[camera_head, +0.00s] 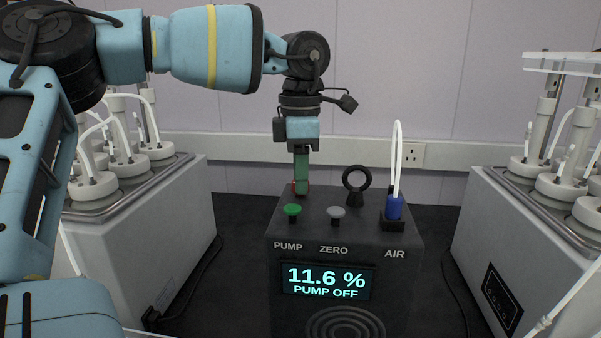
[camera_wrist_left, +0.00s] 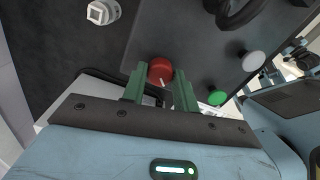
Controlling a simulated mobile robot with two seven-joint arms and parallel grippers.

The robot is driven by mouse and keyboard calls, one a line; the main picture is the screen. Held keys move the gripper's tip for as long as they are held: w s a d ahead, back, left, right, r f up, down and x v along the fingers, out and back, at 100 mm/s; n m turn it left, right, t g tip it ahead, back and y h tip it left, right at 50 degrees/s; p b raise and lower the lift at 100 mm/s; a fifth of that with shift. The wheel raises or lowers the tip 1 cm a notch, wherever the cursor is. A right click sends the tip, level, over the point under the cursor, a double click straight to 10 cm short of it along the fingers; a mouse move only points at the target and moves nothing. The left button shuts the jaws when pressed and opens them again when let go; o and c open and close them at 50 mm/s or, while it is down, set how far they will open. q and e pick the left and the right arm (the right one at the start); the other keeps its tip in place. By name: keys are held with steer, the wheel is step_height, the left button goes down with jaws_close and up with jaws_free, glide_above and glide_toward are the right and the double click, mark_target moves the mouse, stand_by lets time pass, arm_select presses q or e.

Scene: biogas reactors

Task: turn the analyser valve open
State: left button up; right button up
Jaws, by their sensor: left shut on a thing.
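The analyser (camera_head: 341,232) is a dark box whose lit screen reads 11.6 % and PUMP OFF. On its top, at the back left, is a red round knob (camera_wrist_left: 159,70), the only valve-like knob I see. A white line on it points toward my gripper's palm in the left wrist view. My left gripper (camera_head: 301,180) points down from above with its green fingers on either side of the knob, shut on it. In the head view the fingers hide most of the knob. My right gripper is in neither view.
A green PUMP button (camera_head: 292,209) and a grey ZERO button (camera_head: 336,212) stand close in front of the knob. A black ring (camera_head: 356,181) stands upright to the right, beside a blue AIR plug (camera_head: 394,206) with a white tube. Reactor benches flank both sides.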

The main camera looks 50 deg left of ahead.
arm_select(q)
steer(key=o, duration=1)
steer(key=shift+r, duration=3.95)
